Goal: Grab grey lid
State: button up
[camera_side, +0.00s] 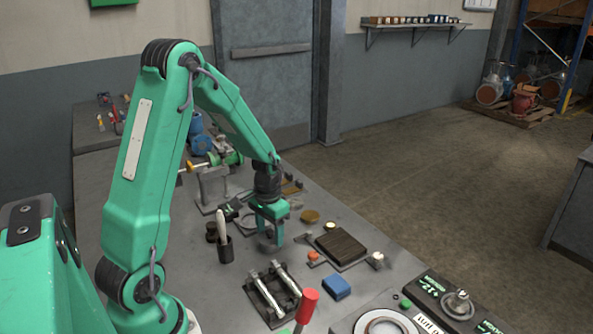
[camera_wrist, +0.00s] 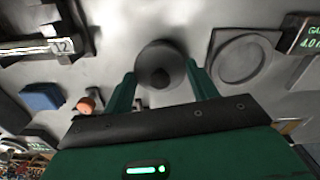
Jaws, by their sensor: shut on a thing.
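The grey lid (camera_wrist: 160,62) is round with a dark knob in its middle, and in the wrist view it sits between the two green fingers of my gripper (camera_wrist: 162,85). In the side view my gripper (camera_side: 270,228) points down over the bench, and the lid (camera_side: 268,243) shows only partly, low between and behind the fingers. The gripper is shut on the lid. I cannot tell whether the lid touches the bench.
A blue block (camera_side: 336,288) and a dark rack with two metal bars (camera_side: 272,290) lie in front. A dark square block (camera_side: 340,245) stands on the right. A dark cup (camera_side: 224,248) is on the left. A round grey dish (camera_wrist: 242,60) lies beside the lid.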

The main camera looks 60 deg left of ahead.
aim_at(270, 230)
jog(key=shift+r, duration=0.1)
jog(key=shift+r, duration=0.75)
notch_tip(270, 230, up, 2)
jog(key=shift+r, duration=0.1)
jog(key=s+d+r, duration=0.1)
jog(key=d+r, duration=0.6)
jog(key=d, duration=0.4)
jog(key=shift+d, duration=0.3)
